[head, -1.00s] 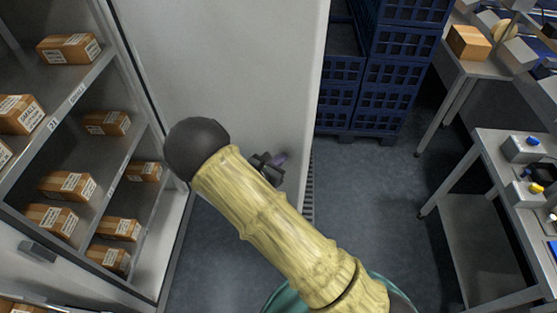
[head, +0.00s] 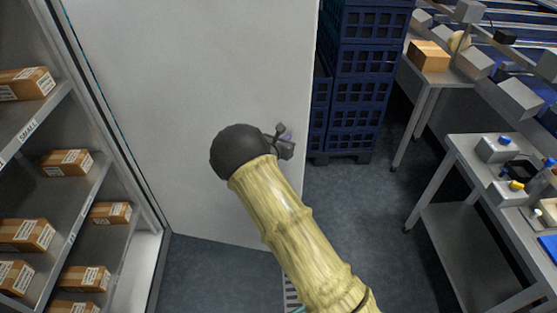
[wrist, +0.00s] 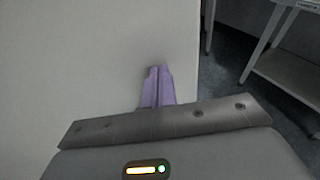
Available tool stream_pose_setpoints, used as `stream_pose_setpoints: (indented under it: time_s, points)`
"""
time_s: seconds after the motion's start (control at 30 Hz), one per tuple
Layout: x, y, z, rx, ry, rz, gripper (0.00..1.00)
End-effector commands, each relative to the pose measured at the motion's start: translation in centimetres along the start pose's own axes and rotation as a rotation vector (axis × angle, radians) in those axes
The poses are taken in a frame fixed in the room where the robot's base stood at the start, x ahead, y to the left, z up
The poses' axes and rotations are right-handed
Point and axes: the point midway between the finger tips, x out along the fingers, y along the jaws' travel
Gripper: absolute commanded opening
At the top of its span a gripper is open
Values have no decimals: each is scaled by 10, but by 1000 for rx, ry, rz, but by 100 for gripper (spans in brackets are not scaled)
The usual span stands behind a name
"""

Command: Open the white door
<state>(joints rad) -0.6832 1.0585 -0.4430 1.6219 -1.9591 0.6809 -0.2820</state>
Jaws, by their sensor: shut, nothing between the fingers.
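The white door (head: 195,100) stands as a broad upright panel beside the shelf cabinet, with its bottom edge above the floor. The shelves to its left are exposed. No handle shows on the visible face. My gripper (head: 285,142) is near the door's right edge in the head view, partly hidden by my arm. In the wrist view, the purple fingers of my gripper (wrist: 157,85) are together, with nothing between them. The white door (wrist: 80,60) fills the left of that view behind them. I cannot tell whether the fingertips touch it.
The shelf cabinet (head: 77,190) at left holds several labelled cartons. Stacked blue crates (head: 355,85) stand behind the door's right edge. A grey work table (head: 455,175) with small devices is at right. Open floor (head: 355,205) lies between crates and table.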

Motion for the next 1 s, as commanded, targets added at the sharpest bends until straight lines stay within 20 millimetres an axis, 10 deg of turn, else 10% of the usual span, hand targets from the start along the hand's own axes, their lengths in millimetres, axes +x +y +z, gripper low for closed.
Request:
stream_pose_setpoints:
  time_s: [0.3,1.0]
  points:
    - [57,5,18,-30,-6,71,0]
    - [49,2,15,-33,-5,77,0]
